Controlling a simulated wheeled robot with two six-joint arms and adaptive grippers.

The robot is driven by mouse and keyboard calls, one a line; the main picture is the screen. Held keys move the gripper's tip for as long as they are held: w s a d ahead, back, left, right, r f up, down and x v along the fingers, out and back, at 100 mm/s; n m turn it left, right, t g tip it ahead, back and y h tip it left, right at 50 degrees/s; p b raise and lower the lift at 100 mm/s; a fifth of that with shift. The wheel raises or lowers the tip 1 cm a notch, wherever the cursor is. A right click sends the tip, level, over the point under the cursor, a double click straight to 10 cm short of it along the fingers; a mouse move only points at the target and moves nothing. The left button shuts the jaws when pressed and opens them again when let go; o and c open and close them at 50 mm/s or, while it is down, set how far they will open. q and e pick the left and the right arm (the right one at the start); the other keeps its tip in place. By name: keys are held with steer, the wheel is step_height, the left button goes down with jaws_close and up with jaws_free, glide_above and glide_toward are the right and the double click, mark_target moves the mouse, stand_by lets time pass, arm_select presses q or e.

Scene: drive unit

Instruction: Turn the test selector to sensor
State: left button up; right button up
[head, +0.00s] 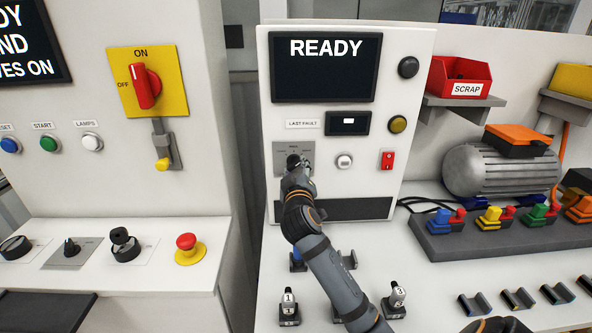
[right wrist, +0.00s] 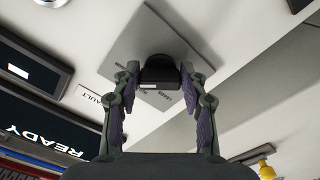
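The test selector is a black knob on a grey square plate (head: 281,150) on the white test panel, below and left of the last-fault display. My right gripper (head: 297,163) reaches it from below and covers most of it in the head view. In the right wrist view the black knob (right wrist: 160,72) sits between the two fingertips of my right gripper (right wrist: 160,76), which appear to touch its sides. Which mark the knob points to is hidden. My left gripper is not in view.
The panel's screen (head: 325,66) reads READY. A white button (head: 344,161) and a red rocker switch (head: 387,160) are right of the selector. Small parts stand on the bench (head: 430,290) below. A cabinet with a red emergency button (head: 186,241) is at left.

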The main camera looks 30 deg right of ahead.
steer(key=o, duration=0.5)
steer(key=shift+c, duration=0.2)
steer(key=v, duration=0.7)
steer(key=shift+a, duration=0.15)
steer(key=shift+s, duration=0.2)
